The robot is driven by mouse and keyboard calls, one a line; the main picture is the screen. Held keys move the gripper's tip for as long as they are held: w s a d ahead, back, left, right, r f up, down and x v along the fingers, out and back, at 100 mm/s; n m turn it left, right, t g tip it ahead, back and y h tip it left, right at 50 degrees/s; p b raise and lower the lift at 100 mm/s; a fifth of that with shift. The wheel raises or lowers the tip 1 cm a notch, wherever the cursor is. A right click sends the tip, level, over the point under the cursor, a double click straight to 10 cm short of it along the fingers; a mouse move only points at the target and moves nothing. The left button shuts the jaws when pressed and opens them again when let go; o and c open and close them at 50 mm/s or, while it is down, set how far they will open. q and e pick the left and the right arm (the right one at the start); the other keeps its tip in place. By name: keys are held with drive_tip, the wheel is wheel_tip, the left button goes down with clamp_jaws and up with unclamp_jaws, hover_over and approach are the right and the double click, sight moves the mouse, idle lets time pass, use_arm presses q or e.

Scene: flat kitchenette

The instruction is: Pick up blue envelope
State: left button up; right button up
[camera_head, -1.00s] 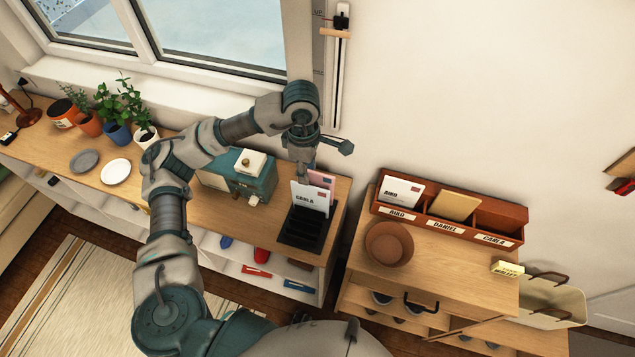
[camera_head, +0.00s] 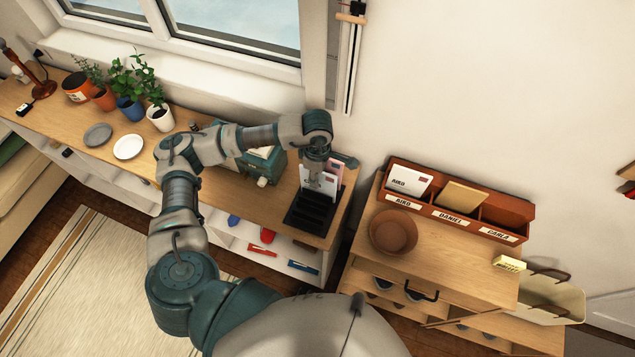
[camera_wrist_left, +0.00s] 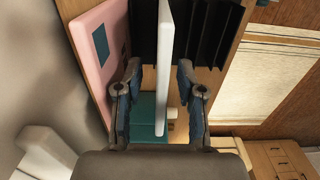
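A pale envelope (camera_head: 327,188) stands upright in a black slotted rack (camera_head: 305,214) on the wooden counter. It looks white to faintly bluish. No clearly blue envelope shows. A pink envelope (camera_head: 336,170) stands behind it. My left gripper (camera_head: 317,178) is down at the pale envelope's top and covers part of it. In the left wrist view, the pale envelope (camera_wrist_left: 166,40) shows edge-on between the two open fingers of the gripper (camera_wrist_left: 159,74), with a gap on both sides. The pink envelope (camera_wrist_left: 100,50) is left of the fingers there. My right gripper is out of view.
A teal box (camera_head: 262,165) stands close to the left of the rack. On the right cabinet are a reddish-brown letter sorter (camera_head: 452,228) with name labels and a brown bowl (camera_head: 393,230). Potted plants (camera_head: 130,85) and two plates line the counter's left part.

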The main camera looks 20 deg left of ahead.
use_arm(q)
drive_tip(key=f, duration=0.4)
drive_tip(key=shift+d+p, duration=0.2)
drive_tip(key=shift+p, duration=0.1)
drive_tip(key=shift+a, duration=0.1)
clamp_jaws()
